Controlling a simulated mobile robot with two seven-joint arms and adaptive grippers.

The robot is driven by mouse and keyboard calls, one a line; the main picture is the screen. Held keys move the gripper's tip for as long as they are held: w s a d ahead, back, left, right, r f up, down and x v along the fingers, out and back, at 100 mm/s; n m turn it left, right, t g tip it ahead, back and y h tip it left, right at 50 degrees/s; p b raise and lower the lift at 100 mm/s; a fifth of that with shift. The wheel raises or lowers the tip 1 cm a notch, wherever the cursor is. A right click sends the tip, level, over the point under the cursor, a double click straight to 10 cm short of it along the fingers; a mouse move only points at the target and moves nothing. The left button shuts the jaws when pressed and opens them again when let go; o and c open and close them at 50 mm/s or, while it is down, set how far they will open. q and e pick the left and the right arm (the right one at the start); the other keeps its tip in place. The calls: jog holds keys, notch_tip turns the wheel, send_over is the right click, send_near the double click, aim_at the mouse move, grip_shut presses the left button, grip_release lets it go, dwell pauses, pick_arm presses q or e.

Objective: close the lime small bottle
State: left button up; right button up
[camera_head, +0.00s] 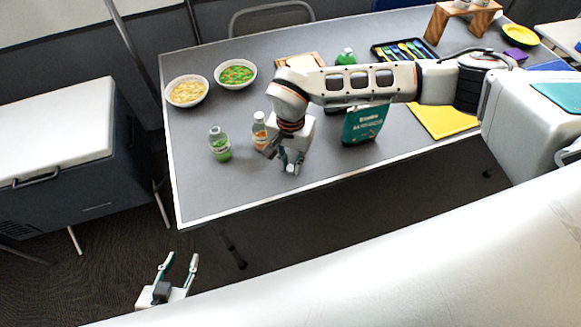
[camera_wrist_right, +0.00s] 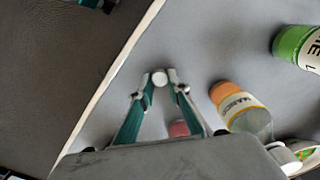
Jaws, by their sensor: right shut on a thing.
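The lime small bottle (camera_head: 220,147) stands upright near the left end of the table, with green contents and a pale label. Its top looks greyish, and I cannot tell whether a cap is on it. In the right wrist view it shows in part (camera_wrist_right: 293,44), cut off by the edge. My right gripper (camera_head: 290,168) is low over the table, right of the bottles. It is shut on a small white round cap (camera_wrist_right: 160,78) at its fingertips. My left gripper (camera_head: 181,258) is open and empty, off the table's front edge.
An orange bottle (camera_head: 259,135) with a white cap stands between the lime bottle and my right gripper. Two bowls (camera_head: 187,91) (camera_head: 235,74) stand behind. The front left table corner is clear.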

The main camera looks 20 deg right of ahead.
aim_at(291, 167)
jog(key=shift+r, duration=0.1)
notch_tip(291, 167, up, 20)
dwell(0.6)
jog(key=s+d+f+n, duration=0.1)
jog(key=s+d+n, duration=0.1)
jog(key=d+n, duration=0.5)
jog(key=d, duration=0.3)
jog(key=shift+d+f, duration=0.15)
jog(key=shift+f, duration=0.1)
